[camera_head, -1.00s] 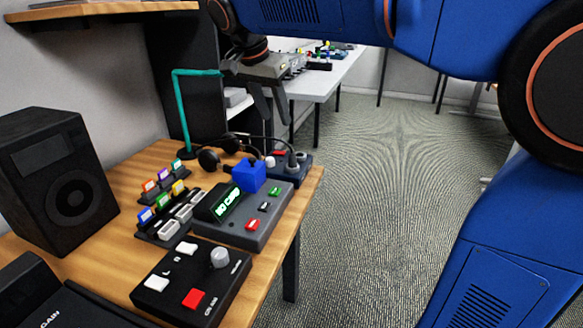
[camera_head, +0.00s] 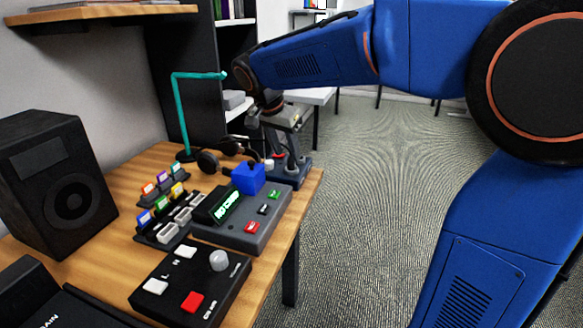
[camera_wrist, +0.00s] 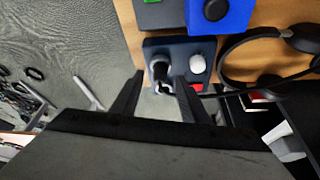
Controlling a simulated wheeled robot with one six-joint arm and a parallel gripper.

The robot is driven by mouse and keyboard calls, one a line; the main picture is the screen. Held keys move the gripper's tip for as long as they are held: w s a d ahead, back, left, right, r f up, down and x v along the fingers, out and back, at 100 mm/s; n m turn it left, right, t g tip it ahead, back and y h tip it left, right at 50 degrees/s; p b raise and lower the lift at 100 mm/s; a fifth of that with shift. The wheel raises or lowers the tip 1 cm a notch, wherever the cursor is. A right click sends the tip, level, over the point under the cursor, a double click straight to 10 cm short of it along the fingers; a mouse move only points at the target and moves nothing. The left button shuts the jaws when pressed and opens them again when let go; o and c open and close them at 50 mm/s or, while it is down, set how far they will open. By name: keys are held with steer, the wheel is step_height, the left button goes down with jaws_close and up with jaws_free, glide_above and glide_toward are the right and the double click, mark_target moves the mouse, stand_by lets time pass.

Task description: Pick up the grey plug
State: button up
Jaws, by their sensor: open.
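The grey plug (camera_wrist: 160,70) stands on a dark blue box (camera_wrist: 193,46) at the far right corner of the desk, with a dark cable at it. In the wrist view it shows between the two fingertips of my gripper (camera_wrist: 159,77), one finger on each side. The fingers are apart and do not visibly grip it. In the head view my gripper (camera_head: 283,150) points down over the dark blue box (camera_head: 289,180) and partly hides the plug. I cannot tell the exact height of the fingertips against the plug.
A white knob (camera_wrist: 197,64) and a red button (camera_wrist: 197,87) sit close beside the right finger. Open floor lies right.

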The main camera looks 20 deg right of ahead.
mark_target(290, 158)
steer(key=shift+x, duration=2.15)
steer(key=shift+w+d+r, duration=0.15)
steer(key=shift+w+d, duration=0.05)
jaws_close()
